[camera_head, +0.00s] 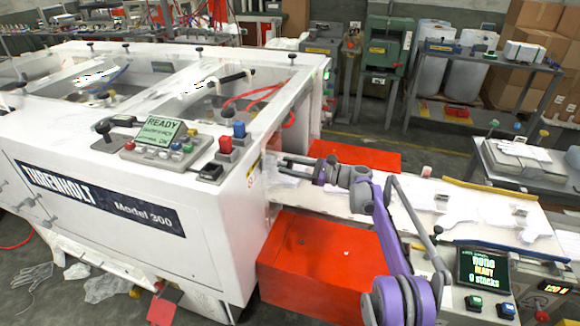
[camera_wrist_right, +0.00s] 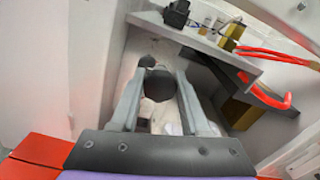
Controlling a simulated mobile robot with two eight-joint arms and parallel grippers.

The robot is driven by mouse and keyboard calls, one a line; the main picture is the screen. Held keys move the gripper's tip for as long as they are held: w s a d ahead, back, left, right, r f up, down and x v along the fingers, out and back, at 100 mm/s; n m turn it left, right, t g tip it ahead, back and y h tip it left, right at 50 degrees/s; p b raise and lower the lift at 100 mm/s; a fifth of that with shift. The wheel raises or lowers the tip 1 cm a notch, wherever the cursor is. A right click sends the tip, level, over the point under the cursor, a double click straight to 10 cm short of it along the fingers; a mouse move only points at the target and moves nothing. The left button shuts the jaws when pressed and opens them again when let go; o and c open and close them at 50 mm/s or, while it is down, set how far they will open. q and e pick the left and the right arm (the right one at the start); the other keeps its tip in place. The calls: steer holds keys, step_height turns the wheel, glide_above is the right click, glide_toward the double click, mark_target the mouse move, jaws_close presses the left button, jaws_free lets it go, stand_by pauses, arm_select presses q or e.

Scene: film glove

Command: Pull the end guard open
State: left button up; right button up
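The white machine (camera_head: 215,190) labelled "Model 300" fills the left of the head view. Its right end has tall white panels (camera_head: 297,100) around an opening; I cannot tell which part is the end guard. My right gripper (camera_head: 284,163) is at this opening, at the inner end of the conveyor. In the right wrist view, its two grey fingers (camera_wrist_right: 161,78) stand apart. A dark round knob-like thing (camera_wrist_right: 158,85) shows between them; contact cannot be told. A smaller dark knob (camera_wrist_right: 146,61) lies just beyond. My left gripper is not in view.
Red boxes stand before (camera_head: 315,265) and behind (camera_head: 365,154) the conveyor (camera_head: 412,212), which carries white film gloves. A control display (camera_head: 484,268) stands at lower right. Inside the machine, a grey shelf (camera_wrist_right: 205,42) and red hoses (camera_wrist_right: 275,98) lie beyond the gripper.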

jaws_close()
stand_by(0.9)
